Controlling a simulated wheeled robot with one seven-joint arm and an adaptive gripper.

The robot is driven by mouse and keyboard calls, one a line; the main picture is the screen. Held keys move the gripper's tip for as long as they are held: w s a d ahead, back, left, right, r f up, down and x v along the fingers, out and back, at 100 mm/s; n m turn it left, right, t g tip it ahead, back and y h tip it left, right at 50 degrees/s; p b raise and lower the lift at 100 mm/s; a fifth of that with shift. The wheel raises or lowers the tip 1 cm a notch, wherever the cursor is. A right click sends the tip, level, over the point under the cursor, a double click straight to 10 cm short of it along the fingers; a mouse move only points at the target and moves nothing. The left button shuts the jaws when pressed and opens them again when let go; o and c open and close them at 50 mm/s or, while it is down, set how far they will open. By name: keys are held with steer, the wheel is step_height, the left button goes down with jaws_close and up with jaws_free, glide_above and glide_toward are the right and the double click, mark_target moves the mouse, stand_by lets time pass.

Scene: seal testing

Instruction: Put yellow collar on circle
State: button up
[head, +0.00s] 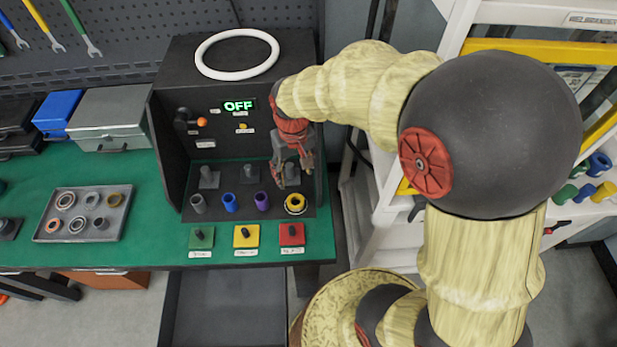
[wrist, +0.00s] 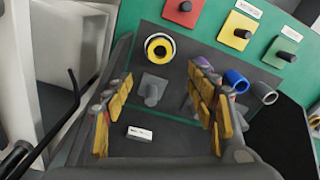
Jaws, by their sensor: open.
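The yellow collar (head: 295,203) stands at the front right of the machine's dark base, in front of my gripper. It also shows in the wrist view (wrist: 159,48), beyond the fingertips, as a yellow ring with a pale rim and a dark centre. My gripper (head: 291,178) is open and empty, pointing down inside the machine's right side. In the wrist view its two fingers (wrist: 163,105) are wide apart, with a grey post on a square plate (wrist: 153,88) between them in the picture. A white circle (head: 237,54) lies on top of the dark machine.
Blue (head: 230,202), purple (head: 262,201) and grey (head: 198,204) collars stand left of the yellow one. Green (head: 201,238), yellow (head: 246,236) and red (head: 291,235) plates with knobs lie in front. The machine (head: 165,125) has side walls; its display reads OFF. A tray (head: 55,232) holds several rings.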

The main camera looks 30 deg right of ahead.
steer(key=s+r+t, duration=0.5)
steer(key=s+r, duration=1.1)
steer(key=r, duration=0.2)
steer(key=shift+r, duration=0.2)
steer(key=shift+c, duration=0.8)
